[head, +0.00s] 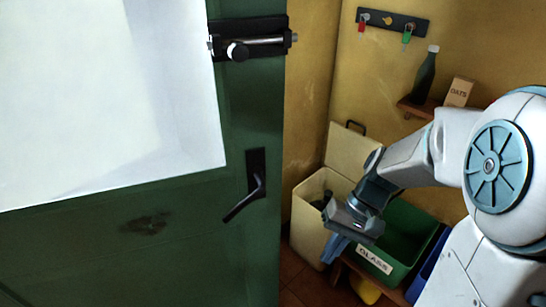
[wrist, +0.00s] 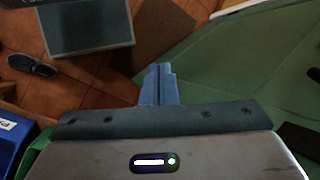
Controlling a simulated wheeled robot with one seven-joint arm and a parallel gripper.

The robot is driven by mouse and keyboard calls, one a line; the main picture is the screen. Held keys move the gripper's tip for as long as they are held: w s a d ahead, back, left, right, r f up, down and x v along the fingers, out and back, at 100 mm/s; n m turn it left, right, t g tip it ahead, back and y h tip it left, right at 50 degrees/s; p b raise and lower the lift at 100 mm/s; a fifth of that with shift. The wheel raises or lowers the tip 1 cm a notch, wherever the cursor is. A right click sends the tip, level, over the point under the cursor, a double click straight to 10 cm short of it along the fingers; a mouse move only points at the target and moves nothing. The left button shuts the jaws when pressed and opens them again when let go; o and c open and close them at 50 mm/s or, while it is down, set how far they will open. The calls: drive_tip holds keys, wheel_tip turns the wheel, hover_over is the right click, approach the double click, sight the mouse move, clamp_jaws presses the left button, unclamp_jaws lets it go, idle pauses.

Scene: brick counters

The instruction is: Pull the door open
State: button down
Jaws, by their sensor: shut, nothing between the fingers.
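The green door (head: 180,245) fills the left of the head view, with a large white panel in its upper part. Its black lever handle (head: 258,188) sits near the right edge, the lever slanting down to the left. A black bolt latch (head: 248,42) with a metal bar is above it. My gripper (head: 337,248) is to the right of the handle, apart from it, in front of the bins. Its blue fingers (wrist: 159,85) are together and empty in the wrist view. A green surface on the right there seems to be the door (wrist: 240,65).
A green bin (head: 405,240) labelled GLASS, a cream lidded bin (head: 309,215) and a blue bin (head: 430,268) stand right of the door. A shelf (head: 415,108) holds a bottle and an OATS box. A dark shoe (wrist: 32,65) lies on the tiled floor.

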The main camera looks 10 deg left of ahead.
sight(267, 192)
drive_tip(key=w+a+r+m+g+y+p, duration=0.15)
drive_tip(key=w+a+r+y+p, duration=0.35)
drive_tip(key=w+r+y+p, duration=0.5)
drive_tip(key=a+y, duration=0.1)
drive_tip(key=a, duration=0.2)
drive_tip(key=s+a+f+y, duration=0.1)
drive_tip(key=a, duration=0.2)
drive_tip(key=s+a+y+p, duration=0.1)
drive_tip(key=a, duration=0.2)
drive_tip(key=shift+a+f+m+t, duration=0.2)
drive_tip(key=shift+f+m+t, duration=0.05)
drive_tip(key=shift+f, duration=0.1)
